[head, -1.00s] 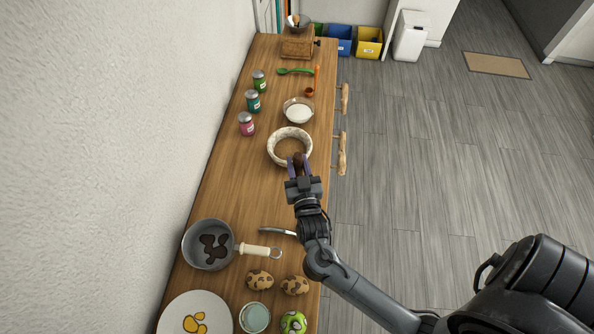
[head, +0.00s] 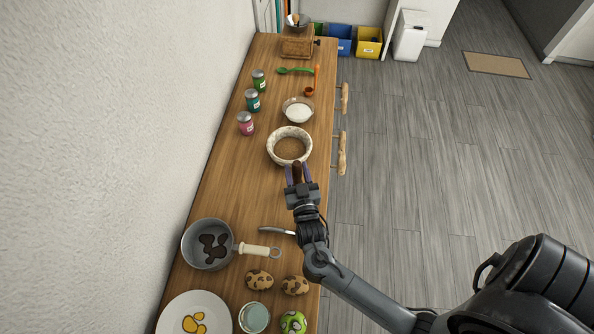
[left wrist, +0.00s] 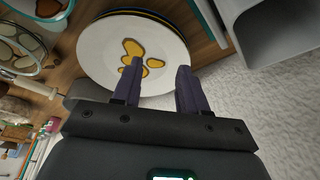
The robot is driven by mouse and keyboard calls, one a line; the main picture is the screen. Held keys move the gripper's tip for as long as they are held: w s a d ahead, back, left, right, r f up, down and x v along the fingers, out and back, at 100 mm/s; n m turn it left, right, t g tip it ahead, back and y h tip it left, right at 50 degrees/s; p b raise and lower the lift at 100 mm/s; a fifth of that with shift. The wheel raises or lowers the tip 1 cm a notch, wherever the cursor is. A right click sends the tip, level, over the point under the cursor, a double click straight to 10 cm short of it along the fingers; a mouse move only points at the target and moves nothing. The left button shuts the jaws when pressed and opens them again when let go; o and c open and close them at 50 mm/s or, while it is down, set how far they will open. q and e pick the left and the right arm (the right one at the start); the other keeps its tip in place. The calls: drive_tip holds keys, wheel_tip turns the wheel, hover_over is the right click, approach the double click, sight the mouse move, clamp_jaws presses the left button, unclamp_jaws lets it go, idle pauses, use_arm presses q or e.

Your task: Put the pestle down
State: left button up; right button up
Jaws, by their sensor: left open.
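The brown pestle (head: 297,170) shows between the fingers of my right gripper (head: 298,168) in the head view, just on the near side of the patterned mortar bowl (head: 272,150). A finger lies on each side of it. I cannot tell whether the fingers press on the pestle or whether its lower end touches the table. My left gripper (left wrist: 160,72) is open and empty in the left wrist view, with the white plate of yellow pieces (left wrist: 92,45) beyond its fingers. The left gripper is out of the head view.
The wooden table (head: 235,190) is clear left of my right gripper. A bowl of white powder (head: 298,112) and several jars (head: 246,124) stand beyond. A pan (head: 209,245), a curved metal utensil (head: 276,231) and cookies (head: 259,280) lie nearer. The wall (head: 110,120) borders the left.

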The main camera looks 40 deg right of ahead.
drive_tip(key=shift+o, duration=1.1)
use_arm(q)
drive_tip(key=shift+r, duration=0.1)
use_arm(e)
drive_tip(key=shift+r, duration=0.1)
